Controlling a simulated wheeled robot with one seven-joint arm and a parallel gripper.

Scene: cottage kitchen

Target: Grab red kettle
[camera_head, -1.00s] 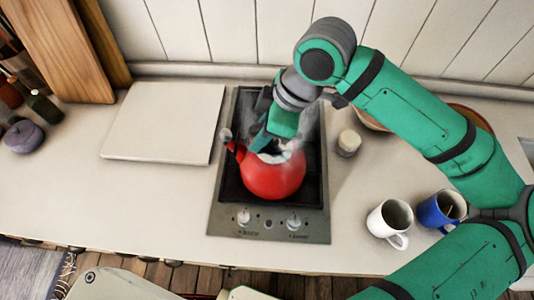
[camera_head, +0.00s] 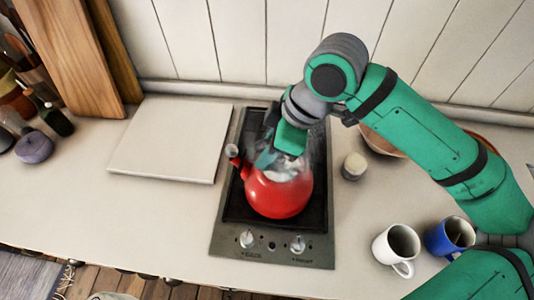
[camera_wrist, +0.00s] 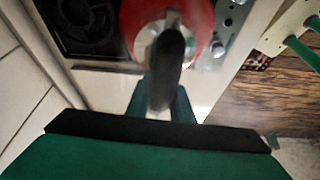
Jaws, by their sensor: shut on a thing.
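The red kettle (camera_head: 276,194) stands upright over the dark stovetop (camera_head: 232,207), its spout pointing left in the head view. White steam hides part of its top. My gripper (camera_head: 279,152) reaches down onto the kettle's top from behind. In the wrist view the kettle's red body (camera_wrist: 143,14) is at the top, and its black handle (camera_wrist: 170,60) runs between the fingers of my gripper (camera_wrist: 163,105), which is shut on it. I cannot tell whether the kettle's base touches the stove.
A pale square board (camera_head: 172,140) lies left of the stove. A small jar (camera_head: 354,166) stands to its right, with a white mug (camera_head: 396,249) and a blue mug (camera_head: 449,236) nearer the front. Wooden boards (camera_head: 72,50) lean at the back left.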

